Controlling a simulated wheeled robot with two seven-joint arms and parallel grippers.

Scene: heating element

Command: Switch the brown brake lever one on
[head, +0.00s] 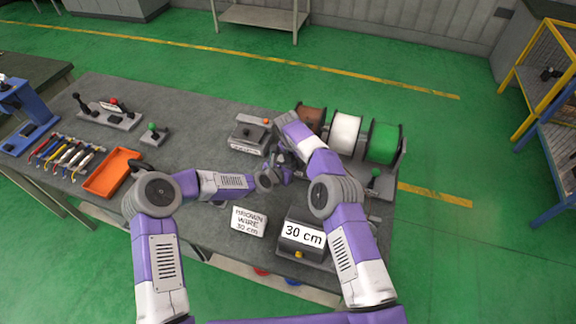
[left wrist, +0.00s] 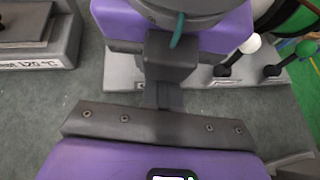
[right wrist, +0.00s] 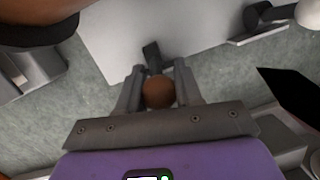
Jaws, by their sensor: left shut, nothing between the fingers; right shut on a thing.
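The brown brake lever shows in the right wrist view as a round brown knob (right wrist: 158,92) on a dark stem. My right gripper (right wrist: 159,90) is shut around this knob; in the head view the hand (head: 283,168) hides the lever. The brown spool (head: 311,117) stands behind it on the rack, partly covered by my right arm. My left gripper (head: 266,180) is shut and empty, just left of the right hand; its fingers (left wrist: 165,95) point toward my right wrist. The white lever (left wrist: 250,45) and green lever (left wrist: 304,50) stand to the right.
The white spool (head: 345,134) and green spool (head: 382,142) share the rack. A heating device (head: 249,134) stands left of it. A 30 cm display box (head: 303,238) and a "brown wire 30 cm" sign (head: 248,220) are near the front edge. An orange tray (head: 112,173) lies left.

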